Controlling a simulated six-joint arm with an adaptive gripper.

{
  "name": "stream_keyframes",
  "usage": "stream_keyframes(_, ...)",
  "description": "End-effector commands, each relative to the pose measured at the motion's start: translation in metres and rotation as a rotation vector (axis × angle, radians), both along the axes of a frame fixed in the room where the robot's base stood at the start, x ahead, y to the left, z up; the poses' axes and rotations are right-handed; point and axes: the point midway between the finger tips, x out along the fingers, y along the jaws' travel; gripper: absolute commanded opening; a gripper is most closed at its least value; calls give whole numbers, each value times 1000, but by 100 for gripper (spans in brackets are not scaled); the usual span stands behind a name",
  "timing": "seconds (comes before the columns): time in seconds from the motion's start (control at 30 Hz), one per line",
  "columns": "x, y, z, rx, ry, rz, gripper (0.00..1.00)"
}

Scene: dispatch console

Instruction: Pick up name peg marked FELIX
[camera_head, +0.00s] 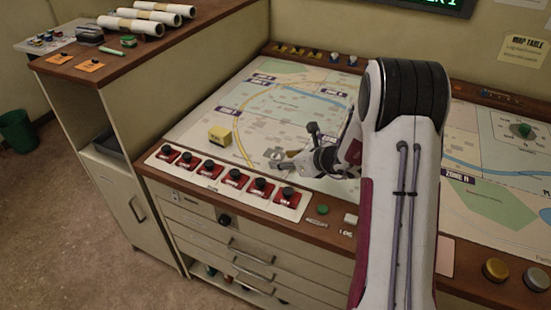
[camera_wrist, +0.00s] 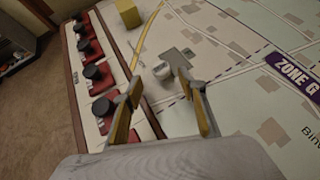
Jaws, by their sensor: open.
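No readable FELIX marking shows in either view, so I cannot tell which piece is that peg. A row of red plates with black knobs (camera_head: 209,166) lies on a white strip along the table's front edge; their small lettering is unreadable. The row also shows at the left of the wrist view (camera_wrist: 102,78). Small yellow and blue pieces (camera_head: 299,50) stand along the back edge. My gripper (camera_head: 284,161) is open and empty over the map; its two fingers show in the wrist view (camera_wrist: 158,84).
A yellow block (camera_head: 220,135) sits on the map (camera_head: 205,117), also in the wrist view (camera_wrist: 128,13). A green button (camera_head: 322,209) is on the front wooden edge. A side cabinet with rolled papers (camera_head: 150,14) stands left. My arm hides part of the map.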

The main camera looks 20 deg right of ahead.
Motion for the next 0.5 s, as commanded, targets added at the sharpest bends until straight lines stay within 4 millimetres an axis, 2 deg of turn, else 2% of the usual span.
stream_keyframes(0.5, 36, 12, -22, 0, 1, 1, 41)
